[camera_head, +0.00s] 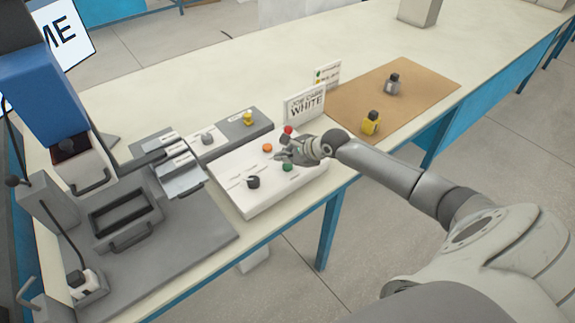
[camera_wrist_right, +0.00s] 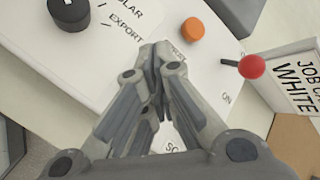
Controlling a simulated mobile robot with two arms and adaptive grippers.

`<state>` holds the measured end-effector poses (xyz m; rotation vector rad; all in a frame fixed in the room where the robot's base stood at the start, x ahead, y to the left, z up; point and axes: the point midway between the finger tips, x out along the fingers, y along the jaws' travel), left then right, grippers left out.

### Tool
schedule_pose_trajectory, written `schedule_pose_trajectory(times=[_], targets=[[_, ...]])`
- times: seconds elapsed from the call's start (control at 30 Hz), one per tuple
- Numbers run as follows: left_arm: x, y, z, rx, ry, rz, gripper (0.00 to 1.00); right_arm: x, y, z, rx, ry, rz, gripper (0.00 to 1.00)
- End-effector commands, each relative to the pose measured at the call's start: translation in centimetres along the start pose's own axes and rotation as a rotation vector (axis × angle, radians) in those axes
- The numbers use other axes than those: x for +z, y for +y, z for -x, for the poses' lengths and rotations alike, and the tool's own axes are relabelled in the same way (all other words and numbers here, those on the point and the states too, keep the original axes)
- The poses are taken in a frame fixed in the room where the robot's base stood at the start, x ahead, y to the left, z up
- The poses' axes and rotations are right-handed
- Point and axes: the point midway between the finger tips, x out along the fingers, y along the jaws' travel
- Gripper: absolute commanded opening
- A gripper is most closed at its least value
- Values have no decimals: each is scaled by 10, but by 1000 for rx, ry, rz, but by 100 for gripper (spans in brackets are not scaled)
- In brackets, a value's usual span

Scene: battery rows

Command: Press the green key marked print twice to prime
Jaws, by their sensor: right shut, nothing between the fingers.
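The green key (camera_head: 287,167) stands on the white control panel (camera_head: 240,205), near its front right side. My right gripper (camera_head: 281,154) is shut and empty, and it hovers over the panel just behind the green key in the head view. In the right wrist view the shut fingers (camera_wrist_right: 160,55) point at the white panel (camera_wrist_right: 150,18), and the green key is not visible there. I cannot tell whether the fingertips touch anything. My left gripper is not in view.
The panel also bears a black knob (camera_head: 253,182), an orange button (camera_head: 267,147) and a red ball-topped lever (camera_head: 288,130). A "WHITE" job card (camera_head: 305,104) stands behind it. A brown mat (camera_head: 420,85) holds a yellow bottle (camera_head: 371,122) and a grey bottle (camera_head: 392,85).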

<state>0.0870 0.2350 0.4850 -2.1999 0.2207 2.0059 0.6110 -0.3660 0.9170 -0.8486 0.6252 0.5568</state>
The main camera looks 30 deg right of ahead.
Motion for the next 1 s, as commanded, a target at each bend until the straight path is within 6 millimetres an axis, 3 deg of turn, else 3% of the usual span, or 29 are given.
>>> schedule_pose_trajectory(times=[1.0], targets=[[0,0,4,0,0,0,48,-4,4,-6,0,0,0,0]])
